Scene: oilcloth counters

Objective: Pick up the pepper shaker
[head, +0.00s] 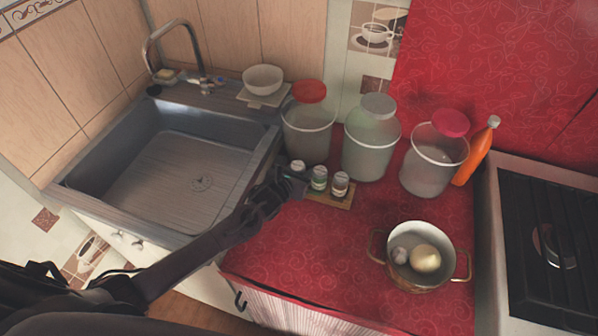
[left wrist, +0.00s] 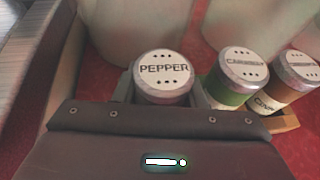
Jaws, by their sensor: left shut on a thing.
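The pepper shaker (left wrist: 164,72) has a white lid marked PEPPER and sits between the fingers of my left gripper (left wrist: 165,100) in the left wrist view. In the head view my left gripper (head: 287,183) is at the left end of the small wooden spice rack (head: 330,200), shut on the pepper shaker (head: 298,166), whose lid shows above the fingers. Its lower part is hidden by the gripper, so I cannot tell whether it touches the rack. My right gripper is not in view.
Two more spice jars (head: 319,178) (head: 340,184) stand close to the right of the pepper shaker. Large lidded containers (head: 370,145) stand just behind. A pot (head: 415,272) with round items stands right on the red counter (head: 310,250). The sink (head: 180,165) is left.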

